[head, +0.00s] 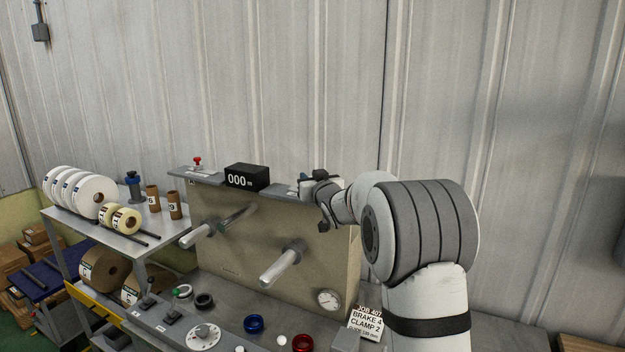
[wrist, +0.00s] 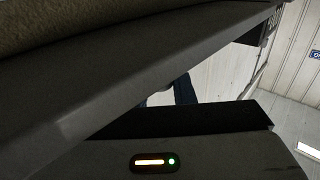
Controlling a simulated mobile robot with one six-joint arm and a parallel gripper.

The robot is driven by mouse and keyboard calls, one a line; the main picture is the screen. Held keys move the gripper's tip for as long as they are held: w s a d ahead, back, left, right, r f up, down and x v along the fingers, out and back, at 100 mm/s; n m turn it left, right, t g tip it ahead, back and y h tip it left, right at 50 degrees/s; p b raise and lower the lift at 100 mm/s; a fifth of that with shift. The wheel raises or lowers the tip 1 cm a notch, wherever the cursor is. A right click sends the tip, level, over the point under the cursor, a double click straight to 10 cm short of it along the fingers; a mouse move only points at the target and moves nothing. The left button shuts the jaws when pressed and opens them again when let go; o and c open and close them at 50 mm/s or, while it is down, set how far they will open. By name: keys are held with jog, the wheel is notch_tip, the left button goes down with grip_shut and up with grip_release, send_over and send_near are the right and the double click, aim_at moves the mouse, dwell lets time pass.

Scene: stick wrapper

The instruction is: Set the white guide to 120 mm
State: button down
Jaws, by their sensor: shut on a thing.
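My gripper (head: 322,198) is at the right end of the grey top ledge (head: 262,191) of the beige machine panel. It is shut on what looks like the white guide, which is mostly hidden behind my gripper and wrist. In the wrist view, a dark part of my gripper with a small lit indicator fills the bottom, close below the long grey ledge (wrist: 110,85). A small blue piece (wrist: 184,92) shows in the gap between them. The black display (head: 246,177) on the ledge reads 000.
A red knob (head: 197,161) stands at the ledge's left end. Two rollers (head: 282,264) stick out of the panel (head: 235,255). Levers, a dial (head: 204,336), coloured rings and a job card (head: 367,321) sit below. A shelf of tape rolls (head: 82,192) stands at left.

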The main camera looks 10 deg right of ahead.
jog(key=shift+w+a+f+b, duration=0.2)
jog(key=shift+w+a+b, duration=0.25)
jog(key=shift+a+b, duration=0.25)
jog(key=shift+w+a+r, duration=0.1)
jog(key=shift+w+a, duration=0.05)
jog(key=shift+r, duration=0.1)
jog(key=c, duration=1.3)
grip_release()
jog(key=shift+s+b, duration=0.3)
jog(key=shift+s, duration=0.25)
jog(key=s+d+b, duration=0.1)
jog(key=s+b, duration=0.1)
jog(key=s, duration=0.4)
jog(key=shift+s+d, duration=0.2)
jog(key=shift+s, duration=0.2)
